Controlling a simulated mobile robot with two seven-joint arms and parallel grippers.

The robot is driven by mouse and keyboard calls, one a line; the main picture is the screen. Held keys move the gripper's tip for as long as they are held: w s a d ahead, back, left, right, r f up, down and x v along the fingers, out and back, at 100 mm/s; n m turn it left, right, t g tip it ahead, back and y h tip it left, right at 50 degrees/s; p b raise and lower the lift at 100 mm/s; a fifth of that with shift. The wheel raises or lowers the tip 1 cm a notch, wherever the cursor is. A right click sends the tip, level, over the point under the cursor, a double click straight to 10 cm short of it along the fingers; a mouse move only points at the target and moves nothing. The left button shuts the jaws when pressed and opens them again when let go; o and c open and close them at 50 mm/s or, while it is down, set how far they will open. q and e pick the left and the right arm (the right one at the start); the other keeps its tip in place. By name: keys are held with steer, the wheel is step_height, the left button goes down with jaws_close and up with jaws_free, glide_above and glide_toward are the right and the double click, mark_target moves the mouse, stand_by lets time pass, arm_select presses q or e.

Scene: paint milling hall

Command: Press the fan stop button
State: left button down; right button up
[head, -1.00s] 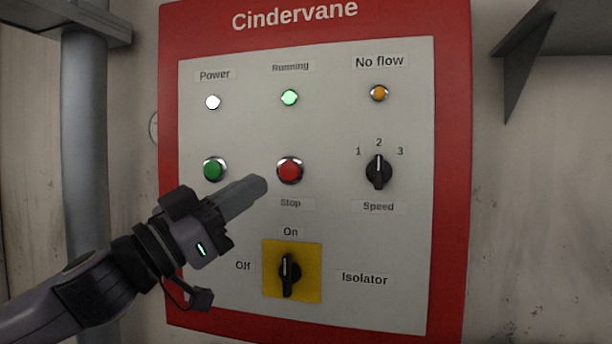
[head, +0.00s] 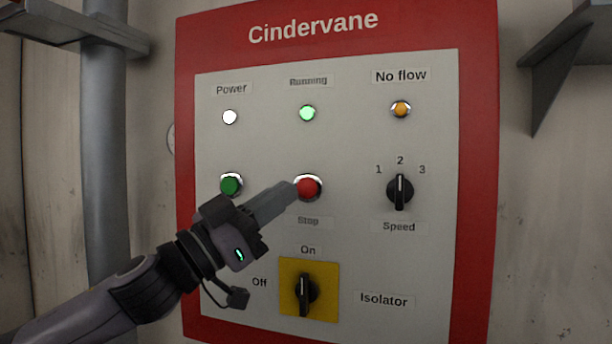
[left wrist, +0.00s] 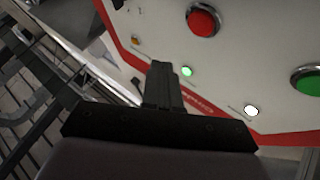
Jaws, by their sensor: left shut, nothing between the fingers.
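The red stop button (head: 308,187) sits in a metal ring on the grey panel, above the label Stop. It also shows in the left wrist view (left wrist: 203,20), at the top. My left gripper (head: 292,192) is shut and empty. In the head view its fingertips overlap the left edge of the stop button's ring; I cannot tell whether they touch it. In the left wrist view the fingers point up the picture, with the red button ahead and to the right. The green Running lamp (head: 307,113) glows. My right gripper does not show.
A green button (head: 230,184) is left of the stop button, close above my gripper. The speed knob (head: 400,190) points to 2. The isolator switch (head: 305,289) on its yellow plate stands below, upright towards On. The white Power lamp (head: 230,117) and amber No flow lamp (head: 401,109) are above.

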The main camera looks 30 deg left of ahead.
mark_target(307, 188)
arm_select(q)
steer(key=shift+w+a+p, duration=0.2)
steer(key=shift+w+p, duration=0.2)
steer(key=shift+w, duration=0.45)
steer(key=shift+w+a+p, duration=0.2)
steer(key=shift+w+p, duration=0.2)
steer(key=shift+w, duration=0.45)
steer(key=shift+w+a+p, duration=0.2)
steer(key=shift+w+p, duration=0.2)
steer(key=shift+w, duration=0.45)
steer(key=shift+w+a+p, duration=0.1)
steer(key=shift+w+p, duration=0.2)
steer(key=shift+w, duration=0.1)
